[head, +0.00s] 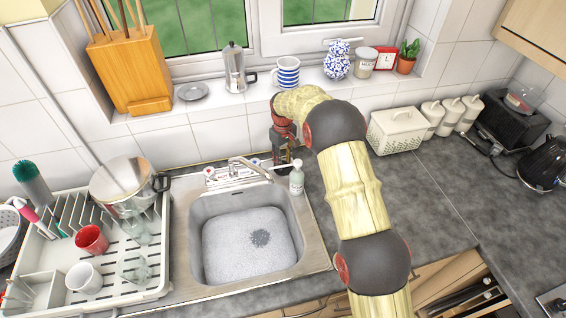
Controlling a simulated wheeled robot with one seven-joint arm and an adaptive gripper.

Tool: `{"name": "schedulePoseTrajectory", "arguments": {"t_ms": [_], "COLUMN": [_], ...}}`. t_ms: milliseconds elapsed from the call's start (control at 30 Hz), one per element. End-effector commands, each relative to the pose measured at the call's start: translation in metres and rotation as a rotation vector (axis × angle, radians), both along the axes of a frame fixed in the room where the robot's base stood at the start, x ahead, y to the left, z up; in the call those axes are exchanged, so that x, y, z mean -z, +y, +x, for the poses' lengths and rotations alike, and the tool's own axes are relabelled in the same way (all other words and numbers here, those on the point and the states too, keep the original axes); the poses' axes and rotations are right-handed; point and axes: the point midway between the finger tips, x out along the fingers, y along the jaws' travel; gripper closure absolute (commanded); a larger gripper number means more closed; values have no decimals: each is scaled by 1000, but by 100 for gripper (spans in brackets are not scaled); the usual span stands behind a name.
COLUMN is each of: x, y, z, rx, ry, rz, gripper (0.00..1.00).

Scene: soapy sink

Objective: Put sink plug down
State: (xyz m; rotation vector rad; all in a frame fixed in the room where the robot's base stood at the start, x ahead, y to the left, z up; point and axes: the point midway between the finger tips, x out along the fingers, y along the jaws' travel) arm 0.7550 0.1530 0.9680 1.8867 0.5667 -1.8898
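The metal sink (196,238) is set in the counter, with white suds over its basin floor. I cannot make out a sink plug for certain. A small grey disc (193,91) lies on the windowsill, and I cannot tell what it is. My gripper (283,156) points down behind the sink, between the tap (250,167) and the wall, close to the soap bottle (296,178). Its fingers are small and partly hidden, so I cannot see whether they hold anything.
A dish rack (150,294) with a pot (120,184), a red cup (91,239) and glasses stands left. The sill holds a moka pot (235,70) and striped mug (287,74). A white basket (395,133) and canisters stand right. The front right counter is clear.

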Motion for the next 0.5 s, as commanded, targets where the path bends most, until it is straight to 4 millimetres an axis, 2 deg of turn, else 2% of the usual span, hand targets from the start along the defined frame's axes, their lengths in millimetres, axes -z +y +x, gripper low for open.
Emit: {"name": "schedulePoseTrajectory", "arguments": {"t_ms": [300, 500], "x": [-66, -94], "y": [0, 0], "z": [1, 0], "rx": [0, 0], "ry": [-3, -2], "rz": [1, 0], "gripper": [71, 71]}}
